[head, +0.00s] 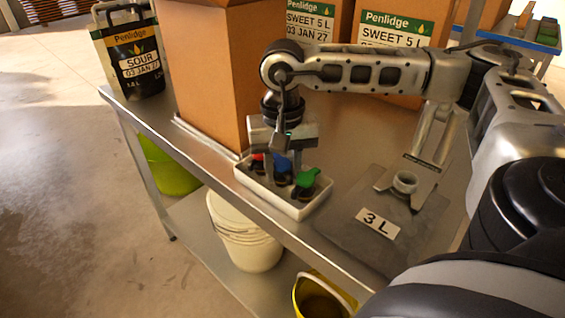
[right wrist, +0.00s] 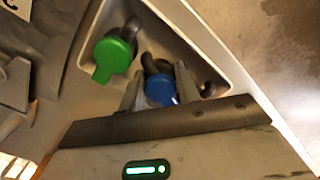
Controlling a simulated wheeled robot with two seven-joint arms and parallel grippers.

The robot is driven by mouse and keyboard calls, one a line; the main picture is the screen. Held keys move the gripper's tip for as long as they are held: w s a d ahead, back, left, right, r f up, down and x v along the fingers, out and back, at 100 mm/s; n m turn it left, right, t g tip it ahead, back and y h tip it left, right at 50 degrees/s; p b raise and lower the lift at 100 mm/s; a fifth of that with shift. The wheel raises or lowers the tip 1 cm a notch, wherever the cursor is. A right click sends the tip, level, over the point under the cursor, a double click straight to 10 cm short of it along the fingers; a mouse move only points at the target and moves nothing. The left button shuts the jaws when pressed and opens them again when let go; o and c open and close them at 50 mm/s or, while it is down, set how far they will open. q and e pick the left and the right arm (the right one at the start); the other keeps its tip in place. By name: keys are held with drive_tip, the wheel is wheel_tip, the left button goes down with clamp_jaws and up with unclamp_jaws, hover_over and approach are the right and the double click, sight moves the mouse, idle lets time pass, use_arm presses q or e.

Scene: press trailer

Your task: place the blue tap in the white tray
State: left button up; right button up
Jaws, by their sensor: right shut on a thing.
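The white tray (head: 288,207) sits on the metal table near its front edge. My right gripper (head: 281,178) points down into it, shut on the blue tap (head: 282,164). In the right wrist view the blue tap (right wrist: 159,89) shows between the two fingers (right wrist: 158,92), within the tray walls (right wrist: 214,45). Whether it touches the tray floor cannot be told. A green tap (head: 306,177) lies in the tray just right of the gripper; it also shows in the right wrist view (right wrist: 112,55). A red tap (head: 257,158) is partly hidden behind the gripper. My left gripper is not in view.
A tall cardboard box (head: 205,80) stands close behind the tray. Right of the tray is a dark slab with a "3 L" label (head: 377,222) and a metal fixture with a ring (head: 404,182). Labelled boxes (head: 395,30) stand at the back. A white bucket (head: 243,235) is below.

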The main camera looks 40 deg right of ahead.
sight(283, 163)
drive_tip(key=shift+f, duration=0.15)
drive_tip(key=o, duration=0.9)
drive_tip(key=shift+o, duration=0.2)
drive_tip(key=shift+r, duration=0.5)
use_arm(q)
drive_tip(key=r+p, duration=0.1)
drive_tip(key=p, duration=0.1)
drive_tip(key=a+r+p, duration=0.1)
drive_tip(key=p, duration=0.2)
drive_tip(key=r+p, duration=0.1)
drive_tip(key=p, duration=0.2)
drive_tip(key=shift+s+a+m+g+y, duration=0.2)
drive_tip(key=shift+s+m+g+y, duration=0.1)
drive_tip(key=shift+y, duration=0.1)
use_arm(e)
wheel_tip(283, 163, up, 12)
drive_tip(key=shift+f, duration=0.25)
